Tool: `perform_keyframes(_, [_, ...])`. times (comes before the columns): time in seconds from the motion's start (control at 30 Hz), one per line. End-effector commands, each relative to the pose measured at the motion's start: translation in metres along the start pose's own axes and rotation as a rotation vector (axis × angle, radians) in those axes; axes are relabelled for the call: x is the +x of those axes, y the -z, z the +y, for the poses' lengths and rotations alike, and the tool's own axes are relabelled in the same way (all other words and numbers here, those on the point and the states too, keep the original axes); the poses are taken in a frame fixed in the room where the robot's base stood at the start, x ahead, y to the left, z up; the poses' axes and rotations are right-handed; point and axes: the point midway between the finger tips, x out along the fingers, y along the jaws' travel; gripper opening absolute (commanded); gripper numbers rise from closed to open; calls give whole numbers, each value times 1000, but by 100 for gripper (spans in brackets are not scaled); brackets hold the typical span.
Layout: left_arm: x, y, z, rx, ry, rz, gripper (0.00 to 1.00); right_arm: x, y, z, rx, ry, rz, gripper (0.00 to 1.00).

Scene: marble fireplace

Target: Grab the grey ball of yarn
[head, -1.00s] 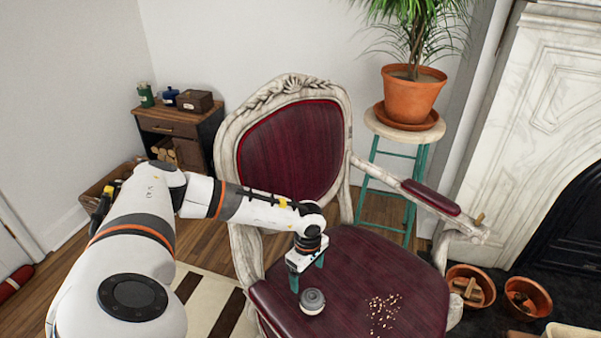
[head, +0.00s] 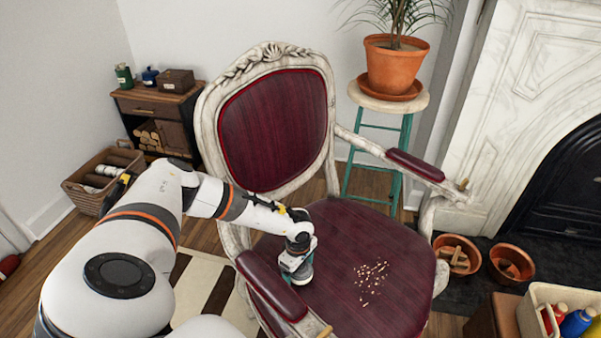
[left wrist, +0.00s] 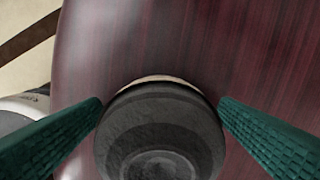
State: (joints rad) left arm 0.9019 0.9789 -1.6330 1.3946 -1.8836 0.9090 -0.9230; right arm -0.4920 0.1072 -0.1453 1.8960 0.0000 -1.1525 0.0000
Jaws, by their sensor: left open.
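A dark grey round object (left wrist: 160,135) sits on the maroon chair seat (head: 335,235), near its left side. It has a pale rim and a stepped, knob-like top; I can make out no yarn strands. In the head view it is mostly hidden by my left gripper (head: 299,274). In the left wrist view my left gripper (left wrist: 161,105) is open, with one green finger on each side of the object. The left fingertip looks very close to it; I cannot tell whether either finger touches. My right gripper is not in view.
The chair's left armrest (head: 271,284) stands close beside my left gripper, and the carved backrest (head: 275,130) rises behind. Crumbs (head: 370,280) lie on the seat to the right. A potted plant (head: 395,65) stands on a stool; a white bin (head: 560,300) is at lower right.

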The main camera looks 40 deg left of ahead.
Motion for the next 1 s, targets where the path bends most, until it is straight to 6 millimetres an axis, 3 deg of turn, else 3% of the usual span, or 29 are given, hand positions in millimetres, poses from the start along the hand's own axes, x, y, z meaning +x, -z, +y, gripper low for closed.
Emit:
perform_keyframes(0.17, [0,0,0,0,0,0,84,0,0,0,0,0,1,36])
perform_keyframes(0.47, [0,0,0,0,0,1,35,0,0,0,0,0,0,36])
perform_keyframes(0.77, [-6,0,0,0,0,1,35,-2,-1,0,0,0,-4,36])
perform_keyframes(1.0, [-47,0,-1,-1,2,2,35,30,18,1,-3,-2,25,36])
